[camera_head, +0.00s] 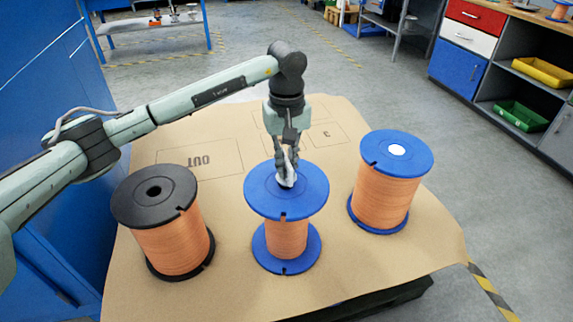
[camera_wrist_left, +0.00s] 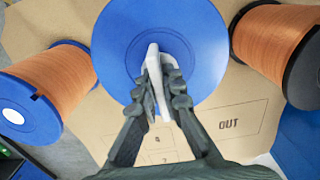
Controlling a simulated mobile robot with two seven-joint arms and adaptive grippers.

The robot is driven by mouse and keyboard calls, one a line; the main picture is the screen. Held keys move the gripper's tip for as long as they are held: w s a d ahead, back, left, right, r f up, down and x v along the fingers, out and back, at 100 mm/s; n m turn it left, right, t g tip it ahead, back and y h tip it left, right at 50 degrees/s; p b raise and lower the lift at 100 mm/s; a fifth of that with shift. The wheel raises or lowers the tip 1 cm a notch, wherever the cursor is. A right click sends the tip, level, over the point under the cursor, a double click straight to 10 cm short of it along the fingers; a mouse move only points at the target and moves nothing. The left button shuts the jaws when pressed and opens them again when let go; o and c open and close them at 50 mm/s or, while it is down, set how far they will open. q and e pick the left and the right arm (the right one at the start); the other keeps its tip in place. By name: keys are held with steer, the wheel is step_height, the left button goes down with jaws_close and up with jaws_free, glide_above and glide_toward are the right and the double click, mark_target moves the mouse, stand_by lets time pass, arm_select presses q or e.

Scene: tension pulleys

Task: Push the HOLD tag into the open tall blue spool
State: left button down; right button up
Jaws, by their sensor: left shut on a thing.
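My left gripper (camera_head: 286,172) points down over the middle of the centre blue spool (camera_head: 308,203), which stands upright with orange winding. It is shut on a white tag (camera_wrist_left: 153,62), whose lettering I cannot read. In the left wrist view the tag lies between the fingertips (camera_wrist_left: 164,84), over the middle of the blue top flange (camera_wrist_left: 205,35). The spool's hole is hidden by the tag and fingers, so I cannot tell whether the tag is inside it. My right gripper is not in view.
A second blue spool (camera_head: 387,200) stands to the right with a white disc (camera_head: 397,150) at its centre. A black spool (camera_head: 172,235) with an open hole stands to the left. All stand on a brown table sheet (camera_head: 360,262) with printed outlines and OUT.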

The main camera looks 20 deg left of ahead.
arm_select(q)
steer(key=shift+f+b, duration=1.05)
steer(key=shift+f, duration=0.15)
steer(key=shift+s+f, duration=0.1)
steer(key=shift+f, duration=0.05)
steer(key=c, duration=1.6)
jaws_free()
step_height(320, 180, up, 12)
steer(key=shift+r, duration=0.1)
